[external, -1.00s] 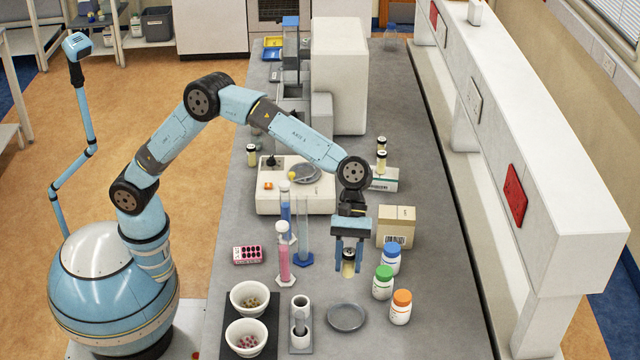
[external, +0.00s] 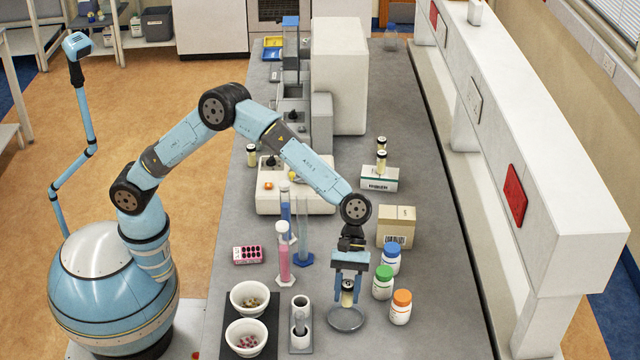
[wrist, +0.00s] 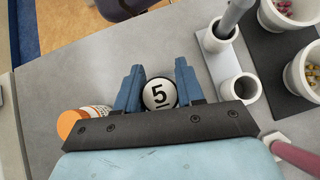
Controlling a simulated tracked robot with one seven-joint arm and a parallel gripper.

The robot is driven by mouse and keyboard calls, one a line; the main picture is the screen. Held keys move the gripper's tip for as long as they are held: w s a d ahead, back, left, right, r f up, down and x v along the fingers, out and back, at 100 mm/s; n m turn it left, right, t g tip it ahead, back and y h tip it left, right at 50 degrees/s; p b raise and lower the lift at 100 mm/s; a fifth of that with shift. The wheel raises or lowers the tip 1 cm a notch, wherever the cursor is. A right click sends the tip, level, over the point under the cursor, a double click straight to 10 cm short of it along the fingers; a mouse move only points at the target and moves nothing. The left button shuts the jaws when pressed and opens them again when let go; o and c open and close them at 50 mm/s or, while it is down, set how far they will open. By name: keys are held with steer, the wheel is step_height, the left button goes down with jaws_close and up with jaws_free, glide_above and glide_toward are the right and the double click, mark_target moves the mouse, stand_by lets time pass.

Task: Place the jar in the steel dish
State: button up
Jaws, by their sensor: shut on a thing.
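The jar (external: 347,296) is small and pale with a dark-rimmed lid. In the wrist view the lid (wrist: 159,94) is white with a black ring and the number 5. My gripper (external: 348,292) points down and is shut on the jar; in the wrist view its blue fingers (wrist: 158,92) stand on both sides of the lid. The steel dish (external: 346,319) is a shallow grey round dish on the bench, directly below the jar in the external view. The dish is hidden in the wrist view. I cannot tell whether the jar's base touches the dish.
Bottles with orange (external: 401,306), green (external: 383,282) and blue (external: 391,259) caps stand right of the dish. A rack with two white wells (external: 300,323) and two white bowls (external: 247,338) stand left. A pink cylinder (external: 284,258) and a cardboard box (external: 396,227) stand behind.

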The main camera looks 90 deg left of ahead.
mark_target(345, 303)
steer(key=shift+f, duration=3.15)
steer(key=o, duration=1.1)
steer(key=shift+f, duration=0.1)
steer(key=shift+c, duration=0.2)
steer(key=v, duration=1.2)
